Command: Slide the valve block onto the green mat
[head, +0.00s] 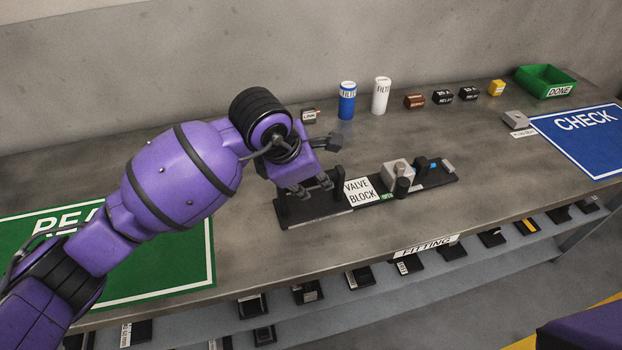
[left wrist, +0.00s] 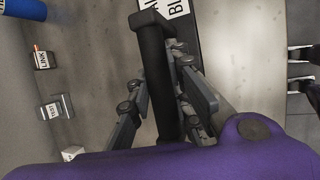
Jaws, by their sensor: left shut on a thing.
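The valve block (head: 397,172) is a long black base with a grey block, black knobs and a white VALVE BLOCK label. It lies on the grey bench, right of the green mat (head: 150,268) and apart from it. My left gripper (head: 316,187) is shut on the black handle at the block's left end. In the left wrist view the handle (left wrist: 152,60) runs between the two fingers. The green mat is partly hidden behind my left arm. My right gripper is not in view.
Behind the block stand a small LINK part (head: 309,115), a blue filter (head: 347,101), a white filter (head: 380,96) and several small parts. A blue CHECK mat (head: 585,143) and green DONE bin (head: 546,82) are at right. Bare bench lies between block and green mat.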

